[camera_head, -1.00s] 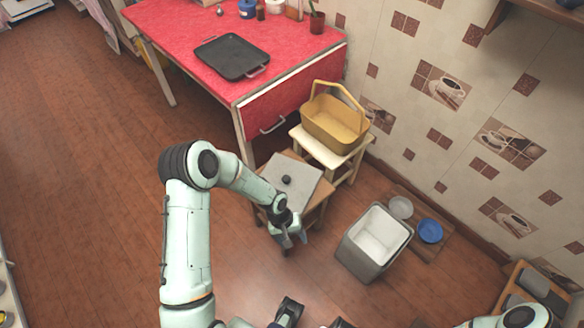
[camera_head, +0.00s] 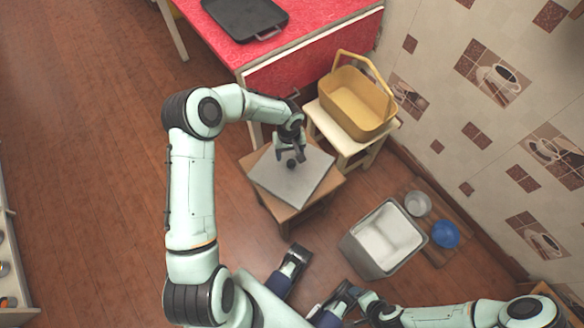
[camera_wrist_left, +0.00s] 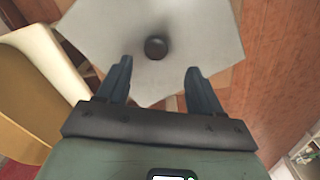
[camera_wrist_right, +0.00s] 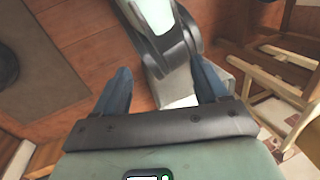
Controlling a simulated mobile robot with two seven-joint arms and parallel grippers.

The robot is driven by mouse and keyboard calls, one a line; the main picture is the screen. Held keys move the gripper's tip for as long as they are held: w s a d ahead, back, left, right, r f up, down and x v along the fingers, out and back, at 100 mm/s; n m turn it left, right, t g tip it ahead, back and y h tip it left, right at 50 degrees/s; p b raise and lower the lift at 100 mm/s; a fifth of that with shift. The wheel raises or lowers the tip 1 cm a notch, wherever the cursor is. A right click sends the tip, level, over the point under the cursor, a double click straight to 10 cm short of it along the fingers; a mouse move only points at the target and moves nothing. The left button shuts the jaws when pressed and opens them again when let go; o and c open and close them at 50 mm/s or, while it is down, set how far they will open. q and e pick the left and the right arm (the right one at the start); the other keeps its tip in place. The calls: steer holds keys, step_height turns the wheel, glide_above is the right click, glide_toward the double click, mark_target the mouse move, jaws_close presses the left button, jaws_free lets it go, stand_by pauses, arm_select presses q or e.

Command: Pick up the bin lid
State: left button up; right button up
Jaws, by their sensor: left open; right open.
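The bin lid (camera_head: 300,184) is a flat light-grey square plate with a round dark knob (camera_head: 291,163). It lies on a small wooden stool (camera_head: 328,190). My left gripper (camera_head: 290,156) is open above the lid, close to the knob. In the left wrist view the knob (camera_wrist_left: 156,47) shows ahead of the open fingertips (camera_wrist_left: 158,66), roughly centred between them; the lid (camera_wrist_left: 200,30) spreads around it. The open bin (camera_head: 383,240), grey with a white lining, stands on the floor to the right. My right gripper (camera_wrist_right: 165,80) is open, with part of my own body between and beyond its fingers.
A cream stool (camera_head: 345,140) bearing a yellow basket (camera_head: 358,105) stands close behind the lid's stool. A red table (camera_head: 315,55) with a black tray (camera_head: 245,14) is at the back. A grey bowl (camera_head: 418,204) and a blue bowl (camera_head: 445,234) lie beside the bin. Floor is clear at left.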

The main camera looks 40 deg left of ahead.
mark_target(291, 163)
arm_select(q)
steer(key=shift+w+d+f+b, duration=0.15)
steer(key=shift+f+b, duration=0.2)
steer(key=shift+f, duration=1.2)
steer(key=shift+w+d+f+b, duration=0.1)
steer(key=shift+f+b, duration=0.25)
steer(key=shift+f, duration=1.2)
jaws_close()
arm_select(e)
steer(key=shift+w+d+f+t, duration=0.25)
steer(key=shift+w+f, duration=0.2)
steer(key=shift+w, duration=0.15)
steer(key=shift+w+d+f+t, duration=0.15)
steer(key=shift+w+d+f, duration=0.1)
steer(key=shift+w+f, duration=0.25)
arm_select(q)
steer(key=shift+r, duration=0.1)
